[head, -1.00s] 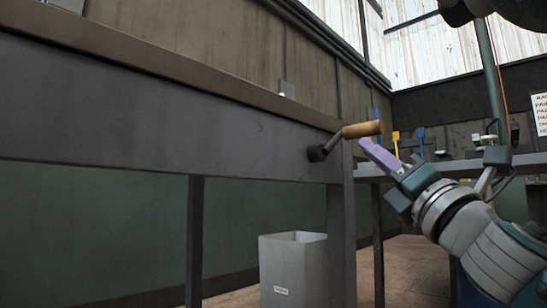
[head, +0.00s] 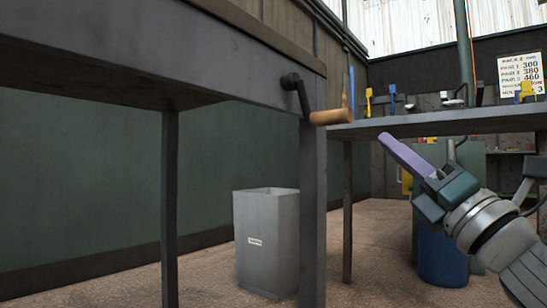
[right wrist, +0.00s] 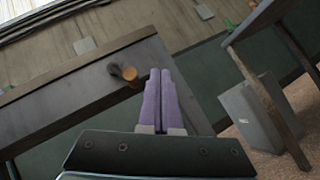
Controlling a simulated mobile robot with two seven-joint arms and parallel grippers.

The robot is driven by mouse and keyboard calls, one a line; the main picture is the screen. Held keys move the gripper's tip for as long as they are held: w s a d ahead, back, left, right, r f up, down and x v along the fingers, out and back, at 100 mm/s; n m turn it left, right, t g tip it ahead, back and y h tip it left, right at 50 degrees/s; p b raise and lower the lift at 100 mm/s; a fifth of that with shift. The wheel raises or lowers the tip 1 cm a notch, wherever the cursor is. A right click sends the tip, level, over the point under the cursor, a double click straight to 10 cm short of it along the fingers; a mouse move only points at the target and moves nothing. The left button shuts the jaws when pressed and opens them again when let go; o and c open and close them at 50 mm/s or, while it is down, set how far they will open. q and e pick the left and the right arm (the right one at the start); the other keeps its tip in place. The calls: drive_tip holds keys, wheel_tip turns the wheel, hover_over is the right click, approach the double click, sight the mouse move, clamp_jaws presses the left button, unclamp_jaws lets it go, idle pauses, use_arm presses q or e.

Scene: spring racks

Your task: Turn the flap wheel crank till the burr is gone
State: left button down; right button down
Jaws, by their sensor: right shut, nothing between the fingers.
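The crank is a dark arm (head: 300,95) on a hub at the front face of the workbench, near its right end. Its wooden handle (head: 331,117) sticks out to the right, with the arm pointing down from the hub. In the right wrist view the handle (right wrist: 130,73) lies just left of the fingertips. My right gripper (head: 386,138), with purple fingers, is shut and empty. It appears to the right of the handle and slightly lower, apart from it. The right wrist view shows its fingers (right wrist: 160,72) together. The flap wheel and burr cannot be made out. My left gripper is out of view.
The workbench (head: 230,60) fills the upper left, with a leg (head: 313,210) below the crank. A grey bin (head: 266,240) stands on the floor under it. A second bench (head: 440,124) with tools runs behind my right gripper. A blue drum (head: 442,258) stands beneath it.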

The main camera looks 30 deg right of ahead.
sight(341, 120)
drive_tip(key=a+g+y+p, duration=0.1)
drive_tip(key=p, duration=0.3)
drive_tip(key=s+a+r+g+y+p, duration=0.1)
drive_tip(key=p, duration=0.4)
drive_tip(key=a+r+m+g+y+p, duration=0.1)
drive_tip(key=a+p, duration=0.1)
drive_tip(key=p, duration=0.3)
drive_tip(key=shift+s+a+r, duration=0.1)
drive_tip(key=shift+s+r, duration=0.05)
drive_tip(key=shift+s, duration=0.15)
drive_tip(key=s+a+m+g+y+p, duration=0.2)
drive_tip(key=s+a+m+g+p, duration=0.25)
drive_tip(key=p, duration=0.85)
drive_tip(key=shift+n+t, duration=0.35)
drive_tip(key=shift+n, duration=0.5)
drive_tip(key=w, duration=0.3)
drive_tip(key=w+d+r+b, duration=0.1)
drive_tip(key=w, duration=0.2)
drive_tip(key=w+b, duration=0.1)
drive_tip(key=w, duration=0.2)
drive_tip(key=shift+w+d+r, duration=0.15)
drive_tip(key=shift+r, duration=0.2)
drive_tip(key=shift+w, duration=0.1)
drive_tip(key=shift+d+b, duration=0.1)
drive_tip(key=shift+b, duration=0.25)
drive_tip(key=shift+d+n, duration=0.1)
drive_tip(key=shift+n, duration=0.2)
drive_tip(key=shift+w+d+n+b, duration=0.15)
drive_tip(key=shift+n+b, duration=0.15)
drive_tip(key=shift+b, duration=0.25)
